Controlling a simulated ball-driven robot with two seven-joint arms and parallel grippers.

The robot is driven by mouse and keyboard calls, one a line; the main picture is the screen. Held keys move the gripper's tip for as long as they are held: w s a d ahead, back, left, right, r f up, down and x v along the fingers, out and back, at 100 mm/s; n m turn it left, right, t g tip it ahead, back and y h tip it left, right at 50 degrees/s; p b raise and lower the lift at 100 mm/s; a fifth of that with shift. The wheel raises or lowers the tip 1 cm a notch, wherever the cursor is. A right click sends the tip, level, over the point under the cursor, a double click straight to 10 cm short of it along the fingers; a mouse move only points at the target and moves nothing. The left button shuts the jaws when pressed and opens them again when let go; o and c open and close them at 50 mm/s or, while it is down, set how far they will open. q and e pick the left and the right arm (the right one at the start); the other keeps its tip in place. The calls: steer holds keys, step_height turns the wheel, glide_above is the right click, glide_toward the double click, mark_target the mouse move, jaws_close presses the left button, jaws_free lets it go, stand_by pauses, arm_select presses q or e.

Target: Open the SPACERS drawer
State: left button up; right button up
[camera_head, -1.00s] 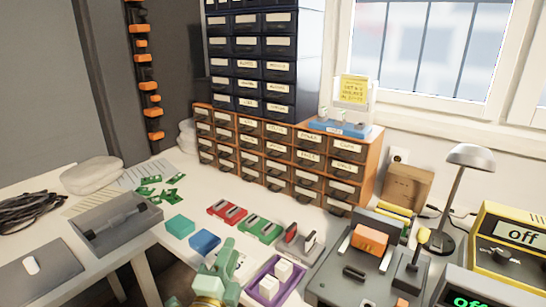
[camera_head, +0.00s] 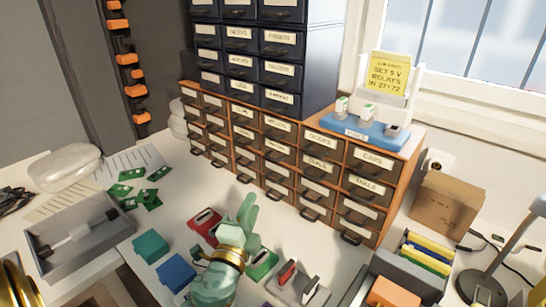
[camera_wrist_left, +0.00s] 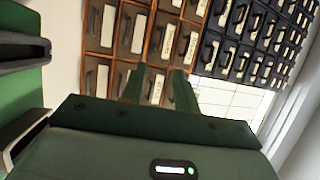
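The wooden drawer cabinet (camera_head: 408,185) stands at the back, with rows of dark labelled drawers that look shut. A dark blue cabinet (camera_head: 322,60) with labelled drawers stands on it. Many labels are small or blurred, and I cannot tell which drawer is SPACERS. My left gripper (camera_head: 249,211), pale green with a gold wrist ring, is above the table in front of the wooden cabinet. In the left wrist view its two fingers (camera_wrist_left: 160,85) stand apart with nothing between them, pointing towards the drawer fronts. My right gripper is not in view.
Red (camera_head: 205,224) and green (camera_head: 262,265) parts lie around my left gripper. Teal (camera_head: 150,246) and blue (camera_head: 176,272) boxes lie left. A cardboard box (camera_head: 447,204) and lamp stand right.

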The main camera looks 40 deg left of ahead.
arm_select(q)
steer(key=x, duration=1.5)
steer(key=shift+a+r, duration=0.1)
jaws_close()
